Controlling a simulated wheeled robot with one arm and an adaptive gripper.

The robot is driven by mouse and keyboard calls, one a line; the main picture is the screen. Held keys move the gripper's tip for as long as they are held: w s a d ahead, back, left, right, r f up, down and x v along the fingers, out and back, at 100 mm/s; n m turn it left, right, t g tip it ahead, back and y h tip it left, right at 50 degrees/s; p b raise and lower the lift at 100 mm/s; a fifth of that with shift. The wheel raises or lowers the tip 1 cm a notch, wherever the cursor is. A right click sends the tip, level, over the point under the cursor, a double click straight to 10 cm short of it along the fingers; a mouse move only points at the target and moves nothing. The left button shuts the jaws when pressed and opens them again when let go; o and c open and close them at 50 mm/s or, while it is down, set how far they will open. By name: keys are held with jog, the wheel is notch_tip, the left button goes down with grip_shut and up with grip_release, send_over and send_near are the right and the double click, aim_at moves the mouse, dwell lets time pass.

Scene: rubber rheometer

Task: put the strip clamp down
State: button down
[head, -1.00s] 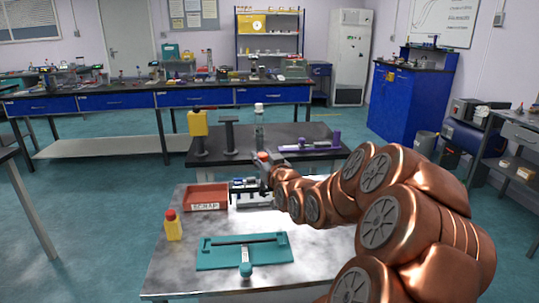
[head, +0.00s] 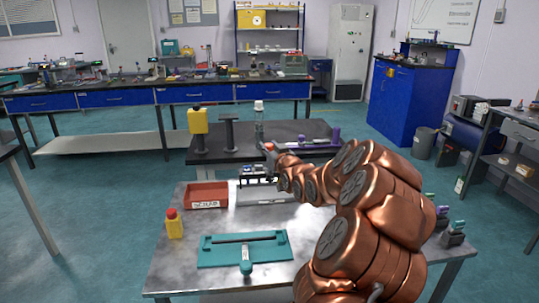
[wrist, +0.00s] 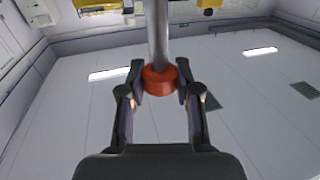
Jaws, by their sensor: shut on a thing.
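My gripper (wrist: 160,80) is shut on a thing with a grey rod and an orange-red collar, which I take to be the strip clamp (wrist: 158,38). Both fingers press on the collar from either side, and the rod runs up out of the wrist view. In the head view my gripper (head: 269,160) is small and partly hidden by my arm, above the back of the metal table (head: 180,262) near a small rack (head: 252,172). The clamp's far end is not clear, and I cannot tell whether it touches anything.
A red scrap tray (head: 206,204), a yellow bottle (head: 174,229) and a teal fixture (head: 245,262) stand on the metal table. A dark table (head: 225,157) behind holds a yellow-topped post (head: 198,124) and a clear bottle (head: 259,122). Small colored-handled items (head: 454,232) sit at right.

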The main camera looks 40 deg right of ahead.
jog(key=shift+f, duration=1.4)
jog(key=c, duration=0.8)
grip_release()
jog(key=shift+r, duration=0.25)
jog(key=shift+s+a+f, duration=0.1)
jog(key=shift+s, duration=0.25)
jog(key=b+v, duration=0.1)
jog(key=v, duration=1)
jog(key=shift+s, duration=0.15)
